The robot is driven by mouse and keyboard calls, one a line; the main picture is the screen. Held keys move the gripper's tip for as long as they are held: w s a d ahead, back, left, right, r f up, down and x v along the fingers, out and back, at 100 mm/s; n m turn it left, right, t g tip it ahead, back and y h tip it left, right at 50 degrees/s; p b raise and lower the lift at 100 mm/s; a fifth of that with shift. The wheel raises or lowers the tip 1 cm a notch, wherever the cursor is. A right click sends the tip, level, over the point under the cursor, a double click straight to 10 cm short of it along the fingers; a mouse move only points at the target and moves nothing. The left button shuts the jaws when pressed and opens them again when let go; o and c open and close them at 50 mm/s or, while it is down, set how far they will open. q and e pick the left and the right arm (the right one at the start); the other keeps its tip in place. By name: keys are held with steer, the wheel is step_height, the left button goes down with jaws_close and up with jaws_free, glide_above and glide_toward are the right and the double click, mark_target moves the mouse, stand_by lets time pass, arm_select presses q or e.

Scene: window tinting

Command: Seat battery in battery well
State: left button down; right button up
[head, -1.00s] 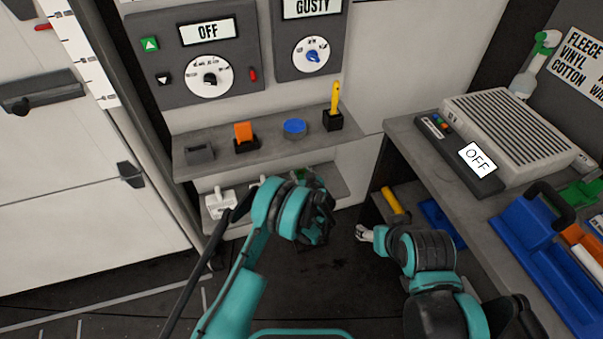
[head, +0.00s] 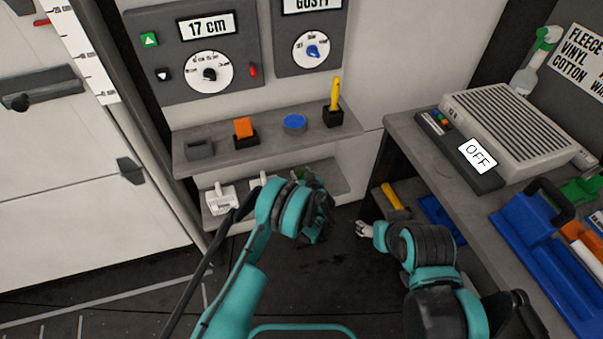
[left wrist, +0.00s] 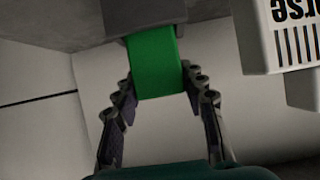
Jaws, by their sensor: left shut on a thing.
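A green block (left wrist: 155,70), which looks like the battery, is between the fingers of my left gripper (left wrist: 160,79) in the left wrist view. My left gripper is shut on it. The block's far end meets a grey housing (left wrist: 145,14), which looks like the well; I cannot tell how deep it sits. In the head view my left wrist covers most of this, with a bit of green (head: 299,173) showing at the lower shelf. My right gripper (head: 364,229) hangs low at right, away from the shelves; its jaw opening is too small to judge.
The lower shelf (head: 334,184) holds white items (head: 221,199), one close beside my left gripper. The upper shelf (head: 275,145) holds an orange block (head: 244,127), a blue disc (head: 294,122) and a yellow tool (head: 334,93). A workbench (head: 402,128) stands right. A wall display (head: 206,27) reads "17 cm".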

arm_select(q)
steer(key=shift+f, duration=0.3)
steer(key=c, duration=0.8)
jaws_free()
steer(key=v, duration=1.2)
